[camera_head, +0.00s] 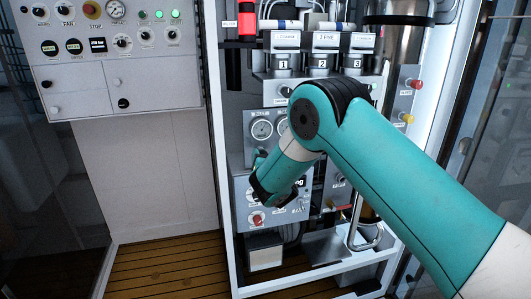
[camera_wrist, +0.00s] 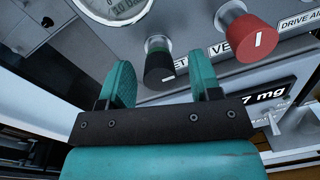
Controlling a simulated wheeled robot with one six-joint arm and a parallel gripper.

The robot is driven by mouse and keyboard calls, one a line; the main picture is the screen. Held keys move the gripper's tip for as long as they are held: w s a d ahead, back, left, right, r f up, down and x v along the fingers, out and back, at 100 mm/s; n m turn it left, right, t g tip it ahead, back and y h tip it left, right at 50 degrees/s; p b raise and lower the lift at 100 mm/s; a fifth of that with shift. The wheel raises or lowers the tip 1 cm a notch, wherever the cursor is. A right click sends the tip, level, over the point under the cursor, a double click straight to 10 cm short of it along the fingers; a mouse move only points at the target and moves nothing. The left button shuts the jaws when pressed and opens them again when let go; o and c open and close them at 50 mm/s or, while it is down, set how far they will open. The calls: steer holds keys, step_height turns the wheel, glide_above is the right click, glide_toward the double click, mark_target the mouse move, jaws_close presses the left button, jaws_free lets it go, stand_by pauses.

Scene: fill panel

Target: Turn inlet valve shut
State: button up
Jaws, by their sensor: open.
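A black knob with a green band (camera_wrist: 159,62) sits on the grey panel in the wrist view, beside a partly hidden label ending in "ET". It carries a pale pointer mark. A red knob (camera_wrist: 247,36) with a white mark is to its right, by a partly hidden label starting "VE". My gripper (camera_wrist: 162,82) is open and empty, its teal fingers on either side of the black knob's lower end in the picture. I cannot tell whether they touch it. In the head view my gripper (camera_head: 262,182) is at the lower panel and hides the black knob.
A round gauge (camera_wrist: 115,8) is above the black knob.

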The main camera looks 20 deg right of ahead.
steer(key=shift+w, duration=0.25)
steer(key=c, duration=0.9)
steer(key=shift+c, duration=0.2)
